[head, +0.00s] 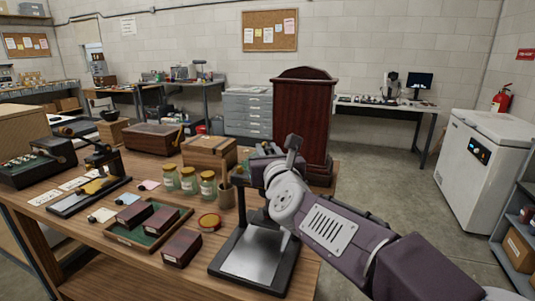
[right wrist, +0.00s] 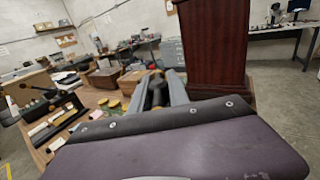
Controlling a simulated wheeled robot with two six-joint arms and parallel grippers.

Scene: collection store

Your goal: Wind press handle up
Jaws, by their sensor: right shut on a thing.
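The press stands at the table's front right corner; its black base with a bright metal plate (head: 252,255) is in plain view, but much of its upper part is behind my right arm. My right gripper (head: 272,162) is at the top of the press. In the right wrist view its two grey fingers (right wrist: 158,90) are closed on a dark part, which I take to be the press handle (right wrist: 156,95). The handle's full length and angle are hidden by my wrist and gripper. My left gripper is not in view.
A dark red wooden cabinet (head: 303,120) stands behind. Floor is clear towards the white freezer (head: 480,165).

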